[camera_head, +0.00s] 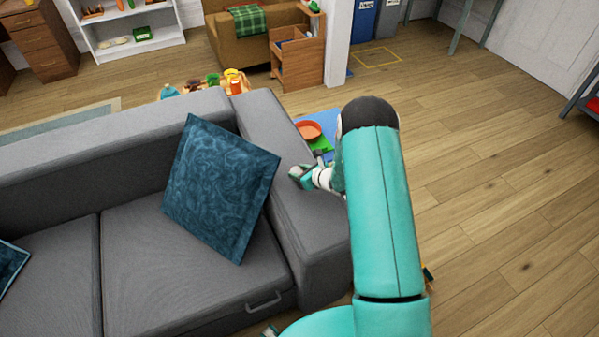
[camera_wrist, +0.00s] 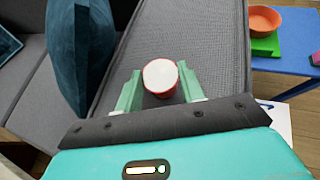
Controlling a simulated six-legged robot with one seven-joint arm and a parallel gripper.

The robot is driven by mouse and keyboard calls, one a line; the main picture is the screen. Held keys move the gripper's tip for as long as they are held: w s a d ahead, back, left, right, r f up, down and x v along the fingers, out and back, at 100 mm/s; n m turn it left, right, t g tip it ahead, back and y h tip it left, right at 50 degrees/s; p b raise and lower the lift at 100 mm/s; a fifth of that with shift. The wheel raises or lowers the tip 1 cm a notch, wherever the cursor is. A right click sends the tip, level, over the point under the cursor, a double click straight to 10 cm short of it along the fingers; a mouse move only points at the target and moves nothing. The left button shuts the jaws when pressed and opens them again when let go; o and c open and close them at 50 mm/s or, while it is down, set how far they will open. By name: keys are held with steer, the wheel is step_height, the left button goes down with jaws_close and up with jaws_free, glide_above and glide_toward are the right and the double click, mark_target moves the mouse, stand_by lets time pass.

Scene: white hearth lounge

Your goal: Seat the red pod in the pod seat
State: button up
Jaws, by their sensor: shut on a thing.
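My gripper (camera_wrist: 160,92) is shut on the red pod (camera_wrist: 161,77), which shows a white round top and a red rim between the two green jaws in the wrist view. The pod is over or near the grey sofa armrest (camera_wrist: 186,28); whether it touches the fabric I cannot tell. I cannot make out the pod seat in either view.
A blue table (camera_head: 330,124) beyond the armrest bears an orange bowl (camera_head: 309,130) and a green block (camera_wrist: 265,46). A dark teal cushion (camera_head: 221,189) leans on the grey sofa (camera_head: 150,265). Wooden floor (camera_head: 490,200) to the right is clear.

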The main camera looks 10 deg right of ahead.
steer(key=shift+f, duration=0.15)
steer(key=o, duration=0.9)
steer(key=shift+o, duration=0.2)
